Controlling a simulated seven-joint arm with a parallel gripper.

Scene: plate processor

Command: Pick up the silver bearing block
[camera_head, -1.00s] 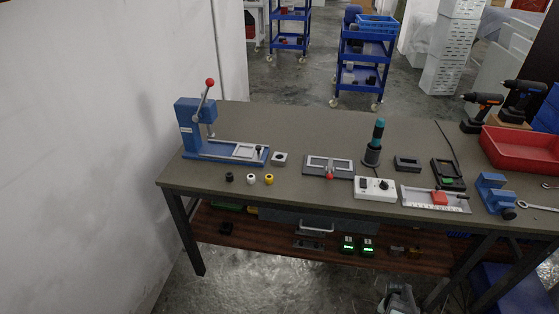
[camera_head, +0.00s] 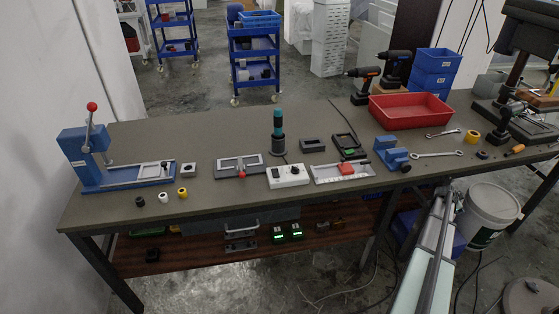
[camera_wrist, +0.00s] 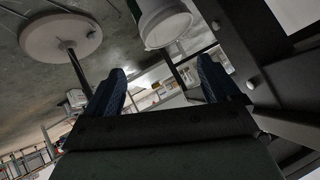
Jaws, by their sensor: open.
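The silver bearing block (camera_head: 189,170) is a small squarish block with a dark round centre. It stands on the workbench (camera_head: 310,125), just right of the blue arbor press (camera_head: 88,160). My gripper (camera_wrist: 158,90) shows in the wrist view, with its two blue-padded fingers apart and nothing between them. In that view it faces the floor and the bench underside, and the bearing block is not seen. In the head view my arm reaches in at the lower right, in front of the bench, far from the block. The gripper itself cannot be made out there.
Black, white and yellow bushings (camera_head: 163,197) stand in front of the block. A grey fixture (camera_head: 241,165) with a red knob is right of it. A white control box (camera_head: 288,176) and red tray (camera_head: 411,110) are further right. A white bucket (camera_head: 490,215) stands near my arm.

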